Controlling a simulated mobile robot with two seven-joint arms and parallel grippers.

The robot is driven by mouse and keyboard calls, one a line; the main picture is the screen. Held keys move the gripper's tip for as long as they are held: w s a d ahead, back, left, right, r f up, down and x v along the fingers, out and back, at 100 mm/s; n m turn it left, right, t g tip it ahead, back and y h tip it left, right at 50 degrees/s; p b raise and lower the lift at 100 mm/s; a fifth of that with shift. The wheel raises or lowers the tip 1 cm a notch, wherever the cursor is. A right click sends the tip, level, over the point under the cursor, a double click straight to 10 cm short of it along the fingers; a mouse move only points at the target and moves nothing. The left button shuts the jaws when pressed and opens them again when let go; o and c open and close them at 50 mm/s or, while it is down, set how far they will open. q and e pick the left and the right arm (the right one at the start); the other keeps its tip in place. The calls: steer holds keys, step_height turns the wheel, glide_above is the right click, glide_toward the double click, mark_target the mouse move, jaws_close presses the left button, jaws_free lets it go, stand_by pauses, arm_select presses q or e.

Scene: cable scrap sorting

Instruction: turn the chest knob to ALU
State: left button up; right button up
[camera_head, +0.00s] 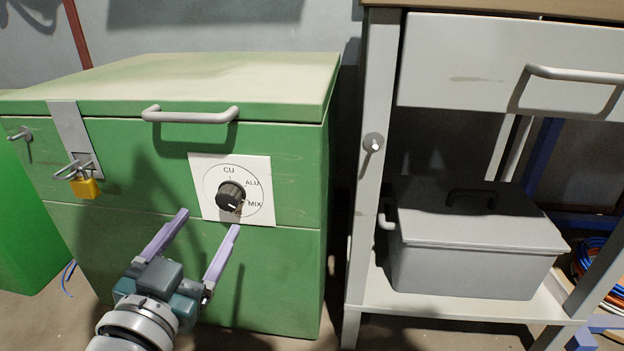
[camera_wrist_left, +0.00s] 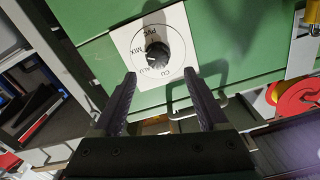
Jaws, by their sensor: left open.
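The green chest (camera_head: 95,150) has a white dial plate (camera_head: 261,213) on its front, with a round black knob (camera_head: 231,193) in the middle. CU is at the top, ALU at the upper right and MIX at the right. The knob's white mark seems to sit on the MIX side, but it is small. My left gripper (camera_head: 209,220) is open and empty, in front of and below the knob. In the left wrist view the knob (camera_wrist_left: 157,54) lies beyond the two fingertips (camera_wrist_left: 160,74), in line with the gap. My right gripper is not in view.
A handle (camera_head: 190,115) juts out above the dial, and a yellow padlock (camera_head: 86,187) hangs on the hasp at the left. A grey bench (camera_head: 382,90) with a drawer (camera_head: 470,60) stands to the right, with a grey lidded box (camera_head: 470,265) on its lower shelf.

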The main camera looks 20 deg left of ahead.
mark_target(226, 201)
arm_select(q)
steer(key=b+x, duration=0.1)
steer(key=x, duration=0.2)
steer(key=b+x, duration=0.1)
steer(key=x, duration=0.2)
steer(key=shift+d+f+b, duration=0.15)
steer(key=shift+d+b, duration=0.1)
steer(key=shift+b, duration=0.05)
steer(key=shift+w+a, duration=0.15)
steer(key=shift+w, duration=0.25)
steer(key=shift+c, duration=0.3)
jaws_close()
